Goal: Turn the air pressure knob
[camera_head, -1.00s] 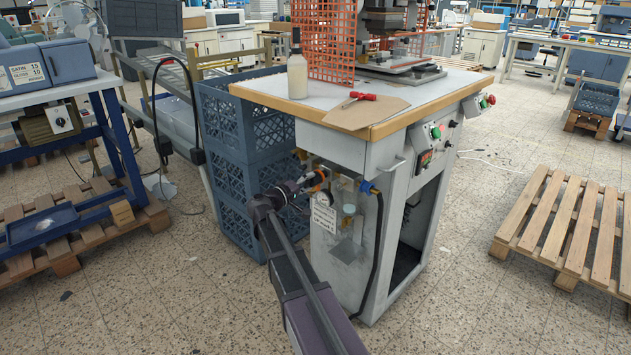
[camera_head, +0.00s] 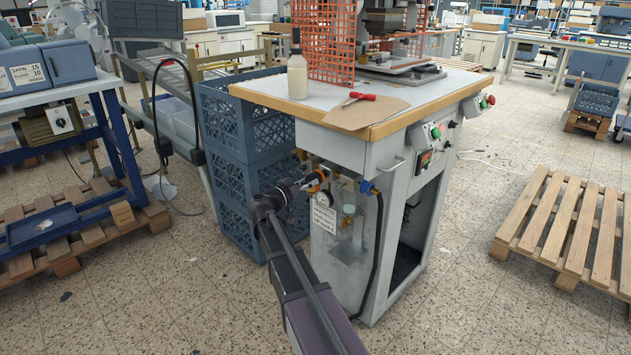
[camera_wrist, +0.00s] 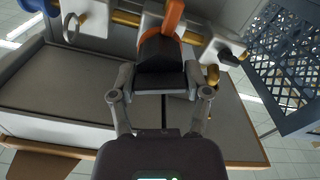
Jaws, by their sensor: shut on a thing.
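The air pressure knob shows in the wrist view as a dark part (camera_wrist: 160,48) between my fingertips, next to an orange part and a yellow pipe. My gripper (camera_wrist: 162,78) is shut on it, with its finger links on both sides. In the head view my gripper (camera_head: 313,180) reaches the air fittings on the left side of the grey press stand (camera_head: 345,275). There the knob is mostly hidden by the gripper, and its turn angle cannot be read.
A blue hose fitting (camera_head: 367,187) with a black hose, a white tag (camera_head: 324,216) and a clear bowl (camera_head: 348,210) are close by. Stacked blue crates (camera_head: 232,210) stand just left of the gripper. Open floor lies in front.

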